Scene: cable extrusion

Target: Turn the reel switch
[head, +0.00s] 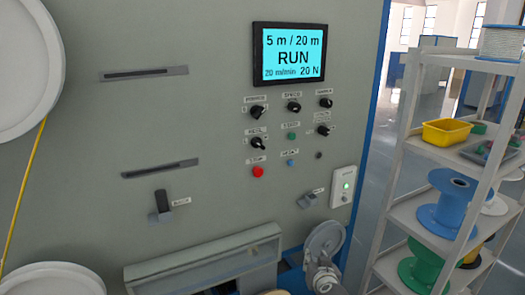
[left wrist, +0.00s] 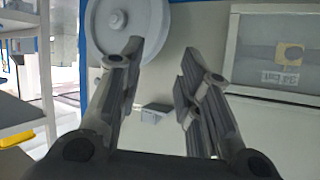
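The reel switch (head: 257,143) is a small black rotary knob under a label reading "REEL", on the left of the grey machine's control panel. Its pointer looks turned to one side; the exact setting is too small to tell. No gripper is near or touching it. My left gripper (left wrist: 162,55) shows in the left wrist view with its two dark fingers apart and nothing between them. In the head view, a grey jointed part at the bottom, below the panel near a pale wheel, seems to be this gripper. My right gripper is not in view.
Other black knobs (head: 293,106) and a red button (head: 258,171) surround the switch. A screen (head: 293,53) above reads "RUN". Levers (head: 161,206) stick out lower down. A shelf (head: 410,200) with spools stands right. The space before the panel looks clear.

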